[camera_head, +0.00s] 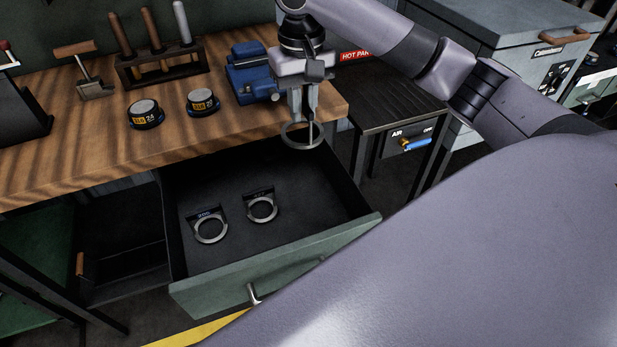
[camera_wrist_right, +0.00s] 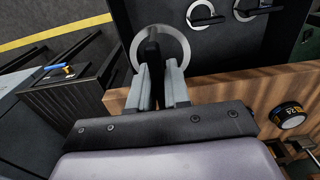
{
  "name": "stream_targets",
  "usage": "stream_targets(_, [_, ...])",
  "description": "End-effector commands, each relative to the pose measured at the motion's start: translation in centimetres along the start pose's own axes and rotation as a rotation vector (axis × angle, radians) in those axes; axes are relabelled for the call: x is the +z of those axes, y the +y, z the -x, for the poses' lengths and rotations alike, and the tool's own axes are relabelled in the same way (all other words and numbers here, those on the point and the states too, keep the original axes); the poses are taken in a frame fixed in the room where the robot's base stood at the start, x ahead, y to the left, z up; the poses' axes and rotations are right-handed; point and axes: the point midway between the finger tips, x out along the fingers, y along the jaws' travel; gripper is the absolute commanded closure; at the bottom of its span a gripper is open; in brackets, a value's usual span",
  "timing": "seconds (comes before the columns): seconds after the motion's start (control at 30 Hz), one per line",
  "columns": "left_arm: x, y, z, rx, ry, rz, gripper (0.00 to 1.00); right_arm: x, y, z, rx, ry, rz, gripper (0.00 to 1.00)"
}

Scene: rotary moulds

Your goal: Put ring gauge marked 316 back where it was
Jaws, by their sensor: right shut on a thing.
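My right gripper (camera_head: 304,108) is shut on a metal ring gauge (camera_head: 293,142) and holds it over the back right part of the open drawer (camera_head: 270,275). In the right wrist view the held ring gauge (camera_wrist_right: 183,37) hangs from the fingertips (camera_wrist_right: 157,85); its marking cannot be read. Two other ring gauges lie in the drawer: one at left (camera_head: 211,230) and one right of it (camera_head: 262,209), each by a dark label plate. The drawer floor to the right of them is bare. My left gripper is not in view.
The wooden bench (camera_head: 60,150) lies behind the drawer, with a blue vise (camera_head: 250,75), two round tins (camera_head: 146,113) (camera_head: 202,102) and a tool rack (camera_head: 160,68). A dark side table (camera_head: 395,100) stands to the right. The drawer's front wall and sides stand up around its floor.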

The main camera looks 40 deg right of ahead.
Motion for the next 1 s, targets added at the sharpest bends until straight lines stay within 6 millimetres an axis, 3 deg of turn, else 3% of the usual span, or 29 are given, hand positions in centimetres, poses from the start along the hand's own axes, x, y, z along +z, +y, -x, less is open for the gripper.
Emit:
stream_targets(0.5, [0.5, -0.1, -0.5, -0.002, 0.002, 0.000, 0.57, 0.1, 0.2, -12.8, 0.003, -0.004, -0.004, 1.00])
stream_targets(1.0, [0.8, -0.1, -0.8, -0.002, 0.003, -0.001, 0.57, 0.1, 0.1, -18.9, 0.002, -0.002, -0.002, 1.00])
